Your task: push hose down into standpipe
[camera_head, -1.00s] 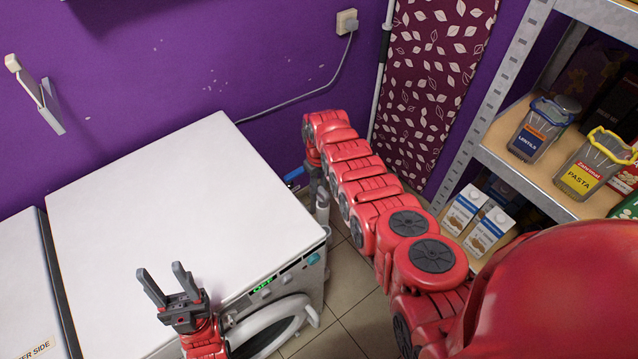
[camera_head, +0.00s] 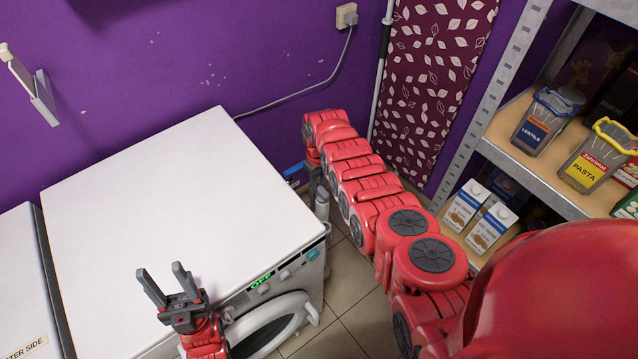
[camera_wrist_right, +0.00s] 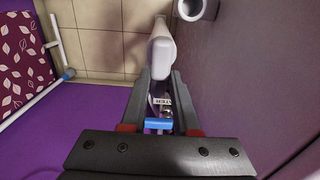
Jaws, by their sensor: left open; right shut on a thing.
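My right gripper (camera_wrist_right: 160,105) is shut on the pale grey hose (camera_wrist_right: 161,52), whose rounded length extends beyond the fingertips in the right wrist view. A grey open-ended pipe (camera_wrist_right: 194,8), which looks like the standpipe, shows its dark mouth at the top edge, to the right of the hose and apart from it in the picture. In the head view my right gripper (camera_head: 317,180) is small and partly hidden beside the washer's back right corner. A grey upright piece (camera_head: 322,205) shows just below it; I cannot tell whether it is hose or pipe. My left gripper (camera_head: 180,287) is open and empty near the washer's front edge.
The white washer (camera_head: 180,190) stands against the purple wall, with another white appliance (camera_head: 22,280) to its left. A shelf rack (camera_head: 550,165) with jars and cartons is at the right. A blue fitting (camera_wrist_right: 158,124) lies between the fingers in the wrist view.

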